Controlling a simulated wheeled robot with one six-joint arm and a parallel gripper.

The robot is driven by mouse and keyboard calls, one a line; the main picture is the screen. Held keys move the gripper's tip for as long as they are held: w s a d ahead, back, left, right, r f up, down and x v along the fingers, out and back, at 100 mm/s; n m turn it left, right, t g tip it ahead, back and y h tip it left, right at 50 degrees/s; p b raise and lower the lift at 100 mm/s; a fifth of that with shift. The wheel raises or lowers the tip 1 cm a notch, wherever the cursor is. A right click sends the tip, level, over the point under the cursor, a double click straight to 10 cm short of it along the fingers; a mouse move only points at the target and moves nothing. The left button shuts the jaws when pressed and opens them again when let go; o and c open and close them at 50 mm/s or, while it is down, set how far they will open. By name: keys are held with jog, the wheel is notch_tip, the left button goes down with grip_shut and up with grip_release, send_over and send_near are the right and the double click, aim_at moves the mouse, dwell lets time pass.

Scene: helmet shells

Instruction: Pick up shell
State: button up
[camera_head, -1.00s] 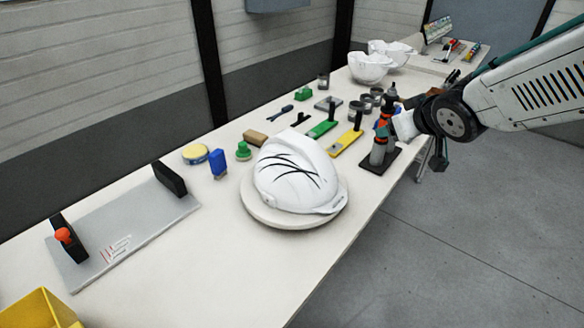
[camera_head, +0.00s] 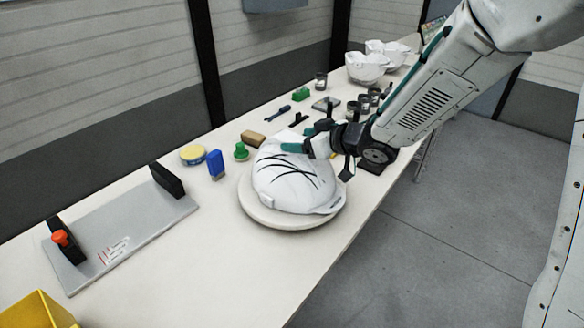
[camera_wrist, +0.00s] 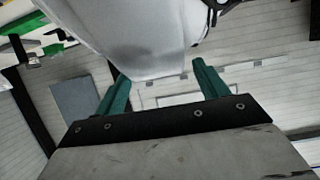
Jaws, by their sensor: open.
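A white helmet shell (camera_head: 290,184) with dark curved lines rests dome up on a round pale disc (camera_head: 262,217) on the workbench. My gripper (camera_head: 299,140) has teal fingers and is at the upper right part of the shell, overlapping it in the head view. In the wrist view the fingers (camera_wrist: 160,74) stand apart, with the white shell (camera_wrist: 145,35) at the top of the picture, partly between them. Nothing is held. I cannot tell whether a finger touches the shell. My wrist and fingers hide part of its far side.
A grey plate (camera_head: 125,235) with two black uprights lies at left, near a yellow bin (camera_head: 38,312). A blue block (camera_head: 215,165), a green knob (camera_head: 241,152) and a brown block (camera_head: 253,138) stand behind the shell. More white shells (camera_head: 366,68) sit at the far end.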

jog(key=shift+w+a+f, duration=0.2)
jog(key=shift+w+a, duration=0.1)
jog(key=shift+a, duration=0.05)
jog(key=c, duration=1.5)
grip_shut()
jog(key=shift+r, duration=0.1)
